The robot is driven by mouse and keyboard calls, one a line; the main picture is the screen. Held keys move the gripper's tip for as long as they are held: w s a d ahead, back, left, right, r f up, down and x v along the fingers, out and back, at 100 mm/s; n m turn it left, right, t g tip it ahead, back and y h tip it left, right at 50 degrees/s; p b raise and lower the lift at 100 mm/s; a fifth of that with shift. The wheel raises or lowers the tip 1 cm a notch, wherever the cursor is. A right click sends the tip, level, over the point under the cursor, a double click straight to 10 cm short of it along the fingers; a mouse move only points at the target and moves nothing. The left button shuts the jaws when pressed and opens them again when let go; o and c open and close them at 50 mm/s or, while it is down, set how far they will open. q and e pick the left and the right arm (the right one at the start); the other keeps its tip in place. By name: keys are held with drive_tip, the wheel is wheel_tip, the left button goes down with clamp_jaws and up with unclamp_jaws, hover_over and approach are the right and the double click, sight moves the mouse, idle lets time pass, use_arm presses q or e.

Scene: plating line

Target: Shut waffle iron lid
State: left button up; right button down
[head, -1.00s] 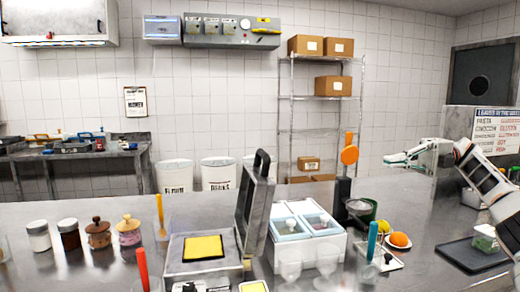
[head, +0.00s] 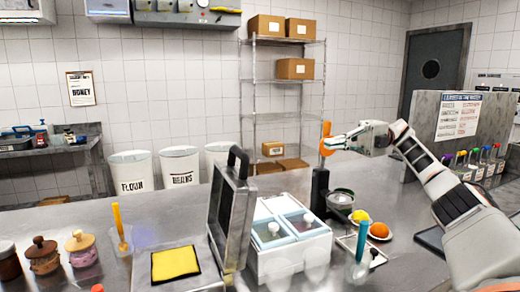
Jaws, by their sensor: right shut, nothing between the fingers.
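The waffle iron stands on the steel counter with its lid (head: 232,208) open and upright. The lid has a dark handle at its top and stands at the right side of the base (head: 142,272). A yellow square (head: 175,263) with a dark border lies on the base. My right gripper (head: 330,147) is shut and empty, up and to the right of the lid. Its fingertips overlap an orange utensil head (head: 326,134) in the picture; I cannot tell whether they touch. My left gripper is out of view.
Right of the lid is a white box with lidded compartments (head: 292,265). Jars (head: 81,248) and a cup with an orange-handled tool (head: 117,222) stand left.

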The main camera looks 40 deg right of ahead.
drive_tip(key=p+x, duration=0.4)
drive_tip(key=x, duration=1.7)
drive_tip(key=shift+w+a+p, duration=0.2)
drive_tip(key=shift+a+p, duration=0.15)
drive_tip(key=shift+r, duration=0.2)
